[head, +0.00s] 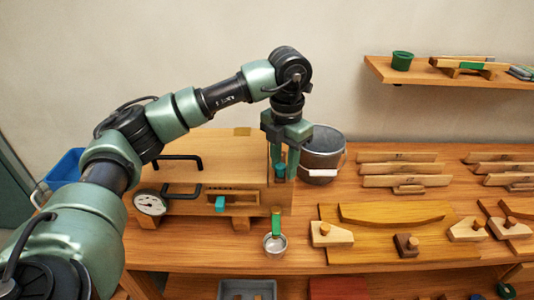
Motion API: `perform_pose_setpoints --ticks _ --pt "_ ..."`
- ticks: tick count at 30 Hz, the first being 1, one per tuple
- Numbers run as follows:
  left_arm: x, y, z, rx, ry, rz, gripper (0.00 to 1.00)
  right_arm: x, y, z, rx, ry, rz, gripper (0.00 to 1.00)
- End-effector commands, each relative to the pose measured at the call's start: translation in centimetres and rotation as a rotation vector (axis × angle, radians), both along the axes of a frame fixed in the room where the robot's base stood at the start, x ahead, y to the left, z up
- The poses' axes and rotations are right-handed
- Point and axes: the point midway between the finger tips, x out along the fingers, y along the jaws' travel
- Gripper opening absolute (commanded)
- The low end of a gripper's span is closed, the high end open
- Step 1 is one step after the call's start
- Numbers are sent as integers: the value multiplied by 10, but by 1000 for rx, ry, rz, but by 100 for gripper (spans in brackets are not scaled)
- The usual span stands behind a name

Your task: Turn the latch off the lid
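A wooden box with a wide flat lid (225,150) stands at the left of the bench, with black bar handles (183,160). My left gripper (283,174) points down at the box's right end. Its green fingers stand apart on either side of a small dark and teal piece (280,172), which may be the latch. The fingers partly hide this piece, and I cannot tell whether they touch it. A teal tab (220,203) shows in the box's front. My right gripper is not in view.
A grey metal bucket (322,150) stands close right of my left gripper. A small metal cup with a green-handled tool (275,243) is in front of the box. A round gauge (150,203) is at the box's left. Wooden forms (405,235) cover the right bench.

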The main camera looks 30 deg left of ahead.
Motion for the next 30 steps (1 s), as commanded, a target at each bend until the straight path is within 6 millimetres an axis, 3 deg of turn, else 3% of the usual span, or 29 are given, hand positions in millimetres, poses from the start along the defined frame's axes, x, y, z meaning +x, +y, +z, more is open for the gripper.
perform_pose_setpoints --ticks 14,30 --pt "1 -1 2 1 0 1 35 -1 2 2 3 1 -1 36" --pt "1 -1 54 1 -1 1 35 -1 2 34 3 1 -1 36"
